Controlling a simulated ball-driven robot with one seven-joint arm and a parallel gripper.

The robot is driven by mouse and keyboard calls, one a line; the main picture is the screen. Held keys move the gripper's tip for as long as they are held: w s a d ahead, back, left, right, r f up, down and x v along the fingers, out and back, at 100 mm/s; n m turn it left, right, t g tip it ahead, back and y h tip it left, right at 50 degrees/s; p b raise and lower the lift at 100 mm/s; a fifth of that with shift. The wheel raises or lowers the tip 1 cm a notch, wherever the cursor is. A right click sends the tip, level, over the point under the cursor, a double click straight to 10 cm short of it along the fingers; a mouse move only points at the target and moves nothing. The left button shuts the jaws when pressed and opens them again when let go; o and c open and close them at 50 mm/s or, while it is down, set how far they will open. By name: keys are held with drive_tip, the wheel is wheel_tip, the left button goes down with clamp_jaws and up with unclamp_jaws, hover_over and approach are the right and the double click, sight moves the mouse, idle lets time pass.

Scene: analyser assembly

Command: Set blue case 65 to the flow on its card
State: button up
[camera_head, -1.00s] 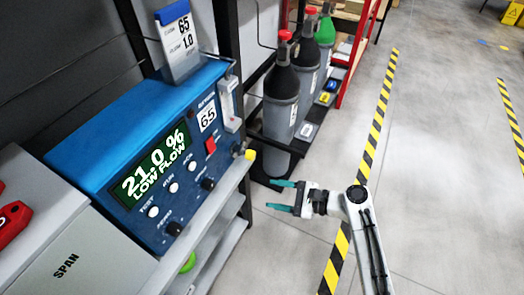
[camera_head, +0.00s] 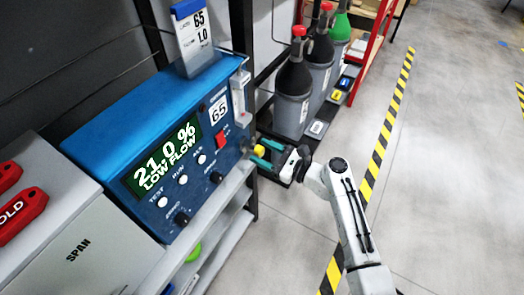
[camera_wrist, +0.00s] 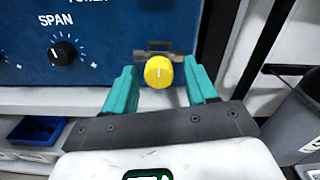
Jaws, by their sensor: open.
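The blue case 65 (camera_head: 130,129) stands on a grey shelf, with its display (camera_head: 165,160) reading "21.0 % LOW FLOW". Its card (camera_head: 194,30) stands on top and reads 65 and 1.0. A clear flow tube (camera_head: 240,95) is on its right end; its float cannot be made out. A yellow knob (camera_wrist: 158,72) sticks out at the case's lower right on a metal fitting. My gripper (camera_head: 258,153) is open, its teal fingers on either side of the yellow knob in the wrist view, apparently not touching it.
A black SPAN knob (camera_wrist: 62,53) and a red switch (camera_head: 222,136) are on the case front. A grey SPAN box (camera_head: 85,245) stands at left. Gas cylinders (camera_head: 293,90) stand behind my gripper. The floor (camera_head: 440,170) at right is clear.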

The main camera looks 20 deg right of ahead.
drive_tip(key=shift+w+a, duration=0.25)
drive_tip(key=shift+w, duration=0.1)
drive_tip(key=c, duration=1.1)
drive_tip(key=shift+o, duration=0.2)
drive_tip(key=shift+n, duration=0.3)
